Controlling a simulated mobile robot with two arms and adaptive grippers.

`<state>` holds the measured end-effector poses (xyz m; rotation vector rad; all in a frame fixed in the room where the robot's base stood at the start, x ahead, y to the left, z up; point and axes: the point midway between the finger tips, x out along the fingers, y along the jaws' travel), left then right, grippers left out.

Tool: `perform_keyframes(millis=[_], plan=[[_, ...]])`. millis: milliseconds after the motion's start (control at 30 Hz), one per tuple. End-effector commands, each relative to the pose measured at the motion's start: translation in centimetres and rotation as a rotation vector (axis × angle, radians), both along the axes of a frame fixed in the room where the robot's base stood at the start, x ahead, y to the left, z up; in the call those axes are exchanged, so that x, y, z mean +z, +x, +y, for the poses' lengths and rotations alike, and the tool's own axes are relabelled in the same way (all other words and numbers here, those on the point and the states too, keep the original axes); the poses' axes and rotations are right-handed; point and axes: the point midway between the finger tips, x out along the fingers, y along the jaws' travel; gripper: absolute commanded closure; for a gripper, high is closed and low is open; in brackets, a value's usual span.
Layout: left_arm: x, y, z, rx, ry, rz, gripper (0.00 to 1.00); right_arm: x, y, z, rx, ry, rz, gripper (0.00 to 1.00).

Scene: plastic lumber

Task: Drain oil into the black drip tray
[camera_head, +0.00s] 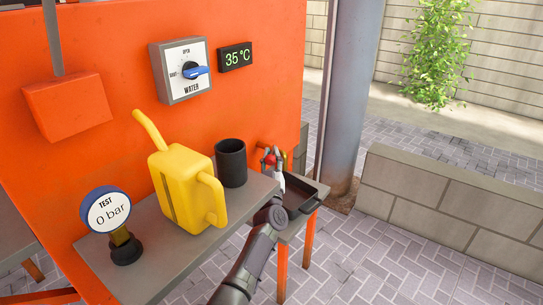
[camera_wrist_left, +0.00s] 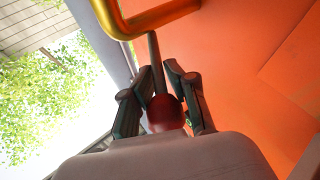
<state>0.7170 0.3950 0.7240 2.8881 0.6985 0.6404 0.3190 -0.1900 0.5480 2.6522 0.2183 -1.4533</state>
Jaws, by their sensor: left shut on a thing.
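The black drip tray (camera_head: 314,205) sits on a low grey stand at the right end of the orange machine. Above and behind it a small valve with a brass pipe (camera_head: 284,160) comes out of the orange wall; the brass pipe (camera_wrist_left: 160,17) also curves across the top of the left wrist view. A dark lever with a red ball knob (camera_wrist_left: 165,114) stands below this pipe. My left gripper (camera_head: 272,160) is at the valve, and in the left wrist view its fingers (camera_wrist_left: 162,82) are shut on the red knob. I cannot see any oil flowing. My right gripper is out of view.
A water dial (camera_head: 181,72) is on the wall. A pillar (camera_head: 350,90) and a low block wall (camera_head: 450,205) stand to the right.

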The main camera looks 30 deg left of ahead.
Motion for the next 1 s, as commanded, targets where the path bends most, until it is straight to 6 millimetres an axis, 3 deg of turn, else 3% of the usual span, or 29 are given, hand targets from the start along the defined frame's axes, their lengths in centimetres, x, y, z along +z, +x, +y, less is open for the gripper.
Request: perform_keyframes(millis=[33,67,133,567,1000], plan=[[-0.8,-0.2,-0.1,0.000,-0.004,0.009,1.00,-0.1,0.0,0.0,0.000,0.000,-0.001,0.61],[-0.8,-0.2,-0.1,0.000,-0.004,0.009,0.73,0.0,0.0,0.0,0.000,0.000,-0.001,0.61],[-0.7,-0.2,-0.1,-0.001,-0.004,0.009,0.63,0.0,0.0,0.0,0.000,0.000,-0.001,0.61],[-0.5,-0.4,-0.3,-0.002,-0.002,0.004,0.63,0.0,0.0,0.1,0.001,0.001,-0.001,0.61],[-3.7,-7.1,-4.0,-0.001,-0.005,0.007,0.63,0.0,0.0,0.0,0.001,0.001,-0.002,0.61]])
